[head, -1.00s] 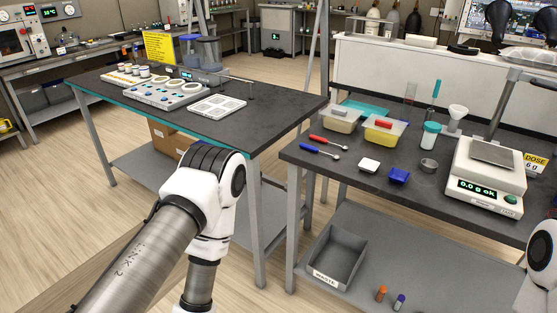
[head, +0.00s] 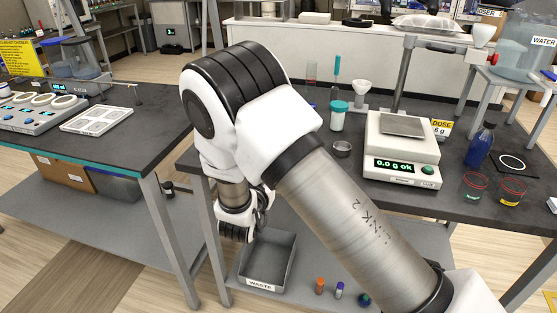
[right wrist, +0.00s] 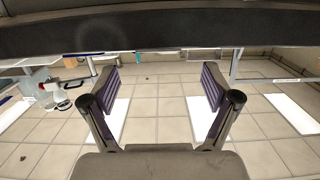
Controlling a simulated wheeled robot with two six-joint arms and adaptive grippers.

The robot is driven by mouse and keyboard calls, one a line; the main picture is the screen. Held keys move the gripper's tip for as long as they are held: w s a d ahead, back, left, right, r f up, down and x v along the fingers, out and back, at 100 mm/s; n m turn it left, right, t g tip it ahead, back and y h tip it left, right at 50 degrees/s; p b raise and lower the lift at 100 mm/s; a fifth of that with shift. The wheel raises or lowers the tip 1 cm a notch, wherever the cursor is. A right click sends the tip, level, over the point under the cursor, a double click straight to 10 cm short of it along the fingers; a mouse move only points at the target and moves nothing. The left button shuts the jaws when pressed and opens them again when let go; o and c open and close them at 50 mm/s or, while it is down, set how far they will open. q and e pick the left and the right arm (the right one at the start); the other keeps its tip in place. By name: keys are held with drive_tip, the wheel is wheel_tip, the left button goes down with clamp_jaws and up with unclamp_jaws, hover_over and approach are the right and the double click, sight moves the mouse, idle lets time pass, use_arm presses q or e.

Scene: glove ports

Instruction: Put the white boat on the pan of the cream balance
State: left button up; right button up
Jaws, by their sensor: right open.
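The cream balance (head: 394,170) stands on the dark table in the head view, with its display lit green. Its grey pan (head: 403,125) is bare. The white boat is not visible now; my right arm covers that part of the table. My right gripper (right wrist: 158,88) is open and empty in the right wrist view, with two purple-lined fingers apart. In the head view the right wrist hangs in front of the table's left part, above the waste bin, and its fingers are hard to make out. My left gripper is not in view.
A metal ring-like cup (head: 342,149), a green-capped jar (head: 338,117) and a white funnel (head: 361,90) stand left of the balance. A blue bottle (head: 479,147) and two small cups stand to its right. The waste bin (head: 268,265) is on the lower shelf.

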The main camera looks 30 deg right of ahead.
drive_tip(key=x, duration=0.4)
drive_tip(key=p+x, duration=0.1)
drive_tip(key=x, duration=0.1)
drive_tip(key=shift+w+d+f, duration=0.1)
drive_tip(key=shift+d+f, duration=0.15)
drive_tip(key=shift+f, duration=0.05)
drive_tip(key=shift+a, duration=0.1)
drive_tip(key=c, duration=0.8)
